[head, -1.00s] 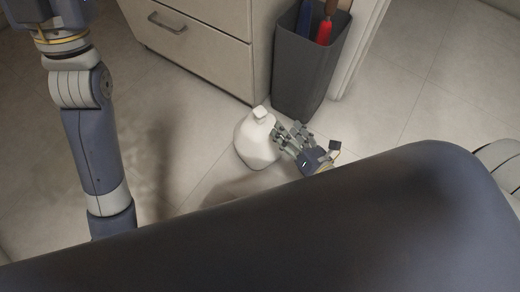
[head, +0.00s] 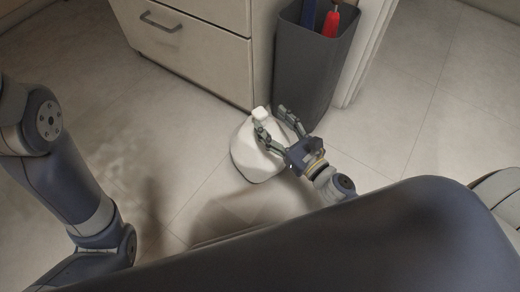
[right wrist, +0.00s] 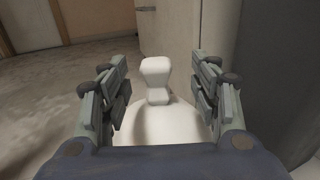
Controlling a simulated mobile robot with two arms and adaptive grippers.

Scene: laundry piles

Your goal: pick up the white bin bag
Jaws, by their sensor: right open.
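The white bin bag (head: 250,155) stands upright on the floor in front of the drawers, its narrow knotted top pointing up. In the right wrist view the bag (right wrist: 157,80) shows its top knob between the two fingers, with the wider body below partly hidden by my wrist. My right gripper (head: 275,124) is open, its fingers spread at the upper part of the bag; in the wrist view there is a gap on each side of the knob (right wrist: 158,88). My left arm is at the left of the head view, but its gripper is out of the picture.
A dark grey bin (head: 305,75) with blue and red items in it stands just behind and right of the bag. A drawer cabinet (head: 195,50) is behind it. Tiled floor (head: 410,125) is clear to the right and left.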

